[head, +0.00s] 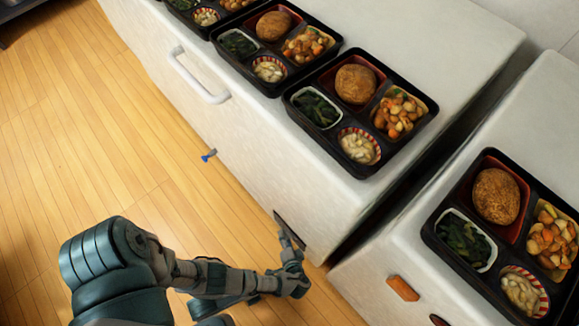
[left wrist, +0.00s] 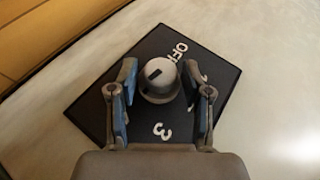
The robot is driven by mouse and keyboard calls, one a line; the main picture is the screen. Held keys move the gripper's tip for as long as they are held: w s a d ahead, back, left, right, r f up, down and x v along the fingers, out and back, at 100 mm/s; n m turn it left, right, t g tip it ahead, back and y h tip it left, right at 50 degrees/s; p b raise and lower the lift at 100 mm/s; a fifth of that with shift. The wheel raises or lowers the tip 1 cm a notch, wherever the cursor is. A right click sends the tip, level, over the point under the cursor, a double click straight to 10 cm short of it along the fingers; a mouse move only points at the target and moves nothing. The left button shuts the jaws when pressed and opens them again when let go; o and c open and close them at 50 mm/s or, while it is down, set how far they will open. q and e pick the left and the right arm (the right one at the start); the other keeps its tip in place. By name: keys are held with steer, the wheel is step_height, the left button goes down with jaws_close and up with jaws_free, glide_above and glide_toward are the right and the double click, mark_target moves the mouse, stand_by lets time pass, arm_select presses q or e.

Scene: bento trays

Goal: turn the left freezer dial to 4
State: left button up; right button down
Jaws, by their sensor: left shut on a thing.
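The left freezer (head: 240,120) is a white chest with a black dial panel (head: 287,229) low on its front near the right corner. In the left wrist view the black panel (left wrist: 100,88) shows white marks, with OFF at the top and 3 at the bottom; a mark at the right is partly hidden, and I see no 4. My left gripper (left wrist: 160,76) is shut on the dial, one finger on each side. In the head view my left gripper (head: 287,250) is at the panel and hides the dial.
Bento trays (head: 330,135) stand on the left freezer's lid. Another bento tray (head: 440,240) is on the second freezer (head: 375,275) at the right, past a dark narrow gap. A white handle (head: 195,80) and a blue plug (head: 208,156) stick out from the left freezer's front. The wooden floor (head: 90,130) is clear.

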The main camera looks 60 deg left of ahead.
arm_select(q)
steer(key=shift+d+f, duration=0.1)
steer(key=shift+d, duration=0.05)
steer(key=o, duration=0.9)
steer(key=v, duration=1.2)
steer(key=shift+f, duration=0.1)
